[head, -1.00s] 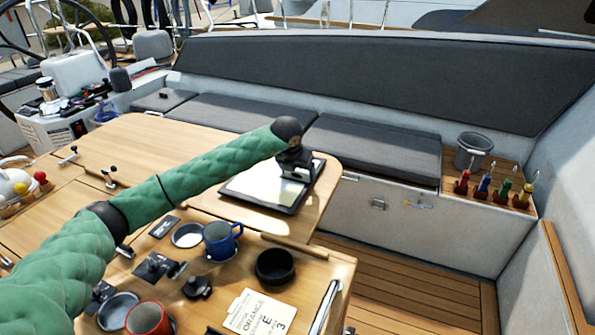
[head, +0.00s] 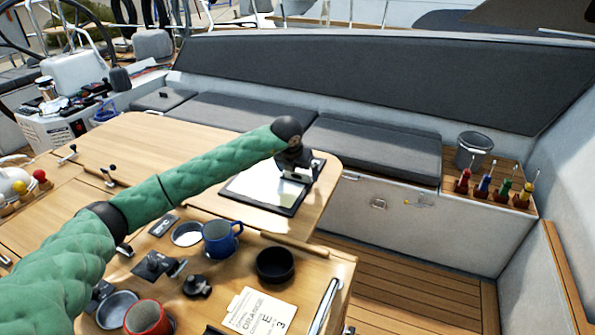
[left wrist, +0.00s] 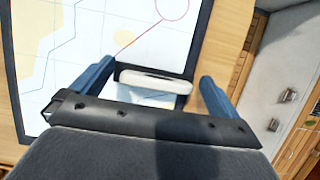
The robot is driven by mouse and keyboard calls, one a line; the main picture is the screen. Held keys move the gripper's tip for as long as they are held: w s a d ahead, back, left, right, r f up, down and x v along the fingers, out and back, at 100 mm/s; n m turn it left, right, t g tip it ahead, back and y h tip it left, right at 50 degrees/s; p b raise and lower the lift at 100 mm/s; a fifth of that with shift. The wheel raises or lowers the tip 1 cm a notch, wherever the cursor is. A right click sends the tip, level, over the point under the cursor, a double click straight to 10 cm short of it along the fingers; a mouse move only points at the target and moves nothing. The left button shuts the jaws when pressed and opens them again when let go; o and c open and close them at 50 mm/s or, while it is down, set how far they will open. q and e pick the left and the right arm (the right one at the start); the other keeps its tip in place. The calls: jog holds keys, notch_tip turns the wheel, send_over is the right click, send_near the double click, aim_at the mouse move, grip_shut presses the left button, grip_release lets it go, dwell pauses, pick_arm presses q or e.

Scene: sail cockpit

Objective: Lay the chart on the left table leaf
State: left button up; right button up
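The chart (head: 262,187) is a pale sheet on a dark-edged board, lying flat on the far wooden table leaf (head: 322,200) in the head view. In the left wrist view the chart (left wrist: 75,45) shows blue and yellow patches and a red line. My left gripper (head: 297,174) is over the chart's right part. In the left wrist view its two blue fingers (left wrist: 157,80) stand apart, with a white bar (left wrist: 155,82) between them. A gap shows beside the right finger. I cannot tell whether the fingers touch the board. My right gripper is not in view.
The near table part holds a blue mug (head: 222,238), a black bowl (head: 275,265), a red mug (head: 147,318), a printed card (head: 259,312) and small plates. A grey bench (head: 370,147) stands behind. The bucket (head: 472,151) and colored-handled tools are at right.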

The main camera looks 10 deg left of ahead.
pick_arm(q)
jog(key=shift+r, duration=0.15)
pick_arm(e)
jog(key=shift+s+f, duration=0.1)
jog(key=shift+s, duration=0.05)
pick_arm(q)
jog(key=shift+r+p, duration=0.25)
jog(key=shift+p, duration=0.2)
jog(key=shift+r, duration=0.2)
jog(key=shift+b+v, duration=0.55)
jog(key=shift+v, duration=0.35)
jog(key=shift+b+v, duration=0.35)
jog(key=shift+v, duration=0.55)
jog(key=b+v, duration=0.2)
jog(key=v, duration=0.6)
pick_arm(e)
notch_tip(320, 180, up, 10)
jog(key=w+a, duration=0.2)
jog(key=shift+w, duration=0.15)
pick_arm(q)
jog(key=shift+f, duration=0.15)
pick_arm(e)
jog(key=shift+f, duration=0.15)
